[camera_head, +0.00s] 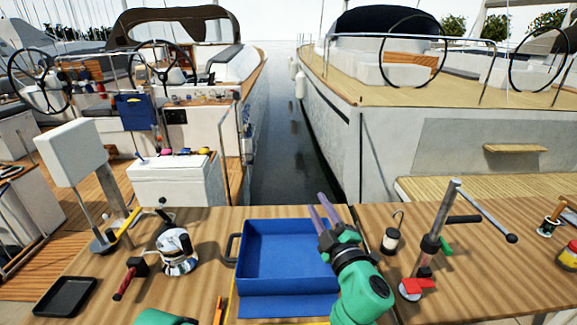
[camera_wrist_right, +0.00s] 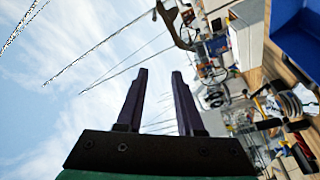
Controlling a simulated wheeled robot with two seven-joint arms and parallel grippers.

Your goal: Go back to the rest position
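My right gripper (camera_head: 318,202) is raised over the far right corner of the blue tray, its purple fingers pointing up and away. In the right wrist view its fingers (camera_wrist_right: 159,72) stand apart with nothing between them and sky behind, so it is open and empty. A green part of my left arm shows at the bottom edge of the head view; the left gripper itself is out of sight.
The wooden table holds a blue tray (camera_head: 285,250), empty where visible, a silver winch (camera_head: 176,250), a black dish (camera_head: 66,296), a lever tool (camera_head: 432,240) and a small jar (camera_head: 391,240). A white box (camera_head: 175,182) stands beyond. Table space right of the lever is partly clear.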

